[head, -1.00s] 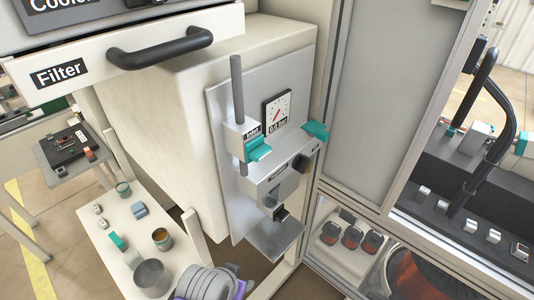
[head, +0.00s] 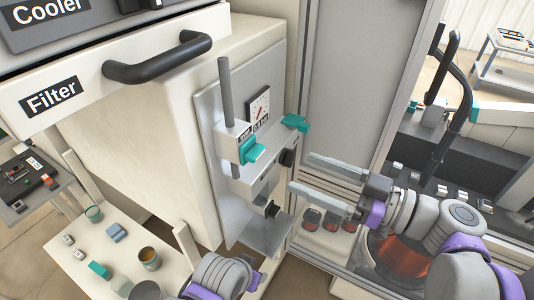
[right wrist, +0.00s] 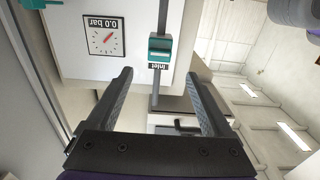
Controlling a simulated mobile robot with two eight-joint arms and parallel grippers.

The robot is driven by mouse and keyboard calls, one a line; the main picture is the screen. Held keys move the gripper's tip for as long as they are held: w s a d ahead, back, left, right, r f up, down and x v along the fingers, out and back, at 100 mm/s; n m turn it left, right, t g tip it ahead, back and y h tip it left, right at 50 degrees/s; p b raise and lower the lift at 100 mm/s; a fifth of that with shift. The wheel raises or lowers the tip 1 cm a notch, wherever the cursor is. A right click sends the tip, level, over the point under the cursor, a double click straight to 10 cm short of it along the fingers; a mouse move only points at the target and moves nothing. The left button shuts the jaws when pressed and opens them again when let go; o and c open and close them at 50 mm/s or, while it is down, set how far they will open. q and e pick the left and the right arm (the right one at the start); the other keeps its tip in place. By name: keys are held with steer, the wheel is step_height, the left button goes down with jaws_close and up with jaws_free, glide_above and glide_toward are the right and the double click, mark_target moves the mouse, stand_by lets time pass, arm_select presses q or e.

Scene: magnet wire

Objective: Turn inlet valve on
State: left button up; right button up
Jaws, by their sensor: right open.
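The inlet valve has a teal handle (head: 252,149) on a grey block labelled "Inlet", on the grey panel beside the filter housing. The handle also shows in the right wrist view (right wrist: 160,48), with its label upside down. My right gripper (head: 302,172) is open and empty, to the right of and below the valve in the head view. In the right wrist view its fingers (right wrist: 158,75) are spread, with the inlet handle beyond the gap between them, apart from both. Part of my left arm shows at the bottom of the head view; its fingers do not show.
A pressure gauge (head: 259,108), reading 0.0 bar, sits right of the inlet valve. A second teal handle (head: 295,123) sticks out at the panel's right. A metal frame post stands close behind my right gripper. A black drawer handle (head: 158,62) juts out upper left.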

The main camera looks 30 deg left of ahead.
mark_target(260, 155)
steer(key=a, duration=1)
steer(key=shift+w, duration=0.4)
steer(key=shift+c, duration=0.3)
jaws_close()
steer(key=shift+p, duration=0.3)
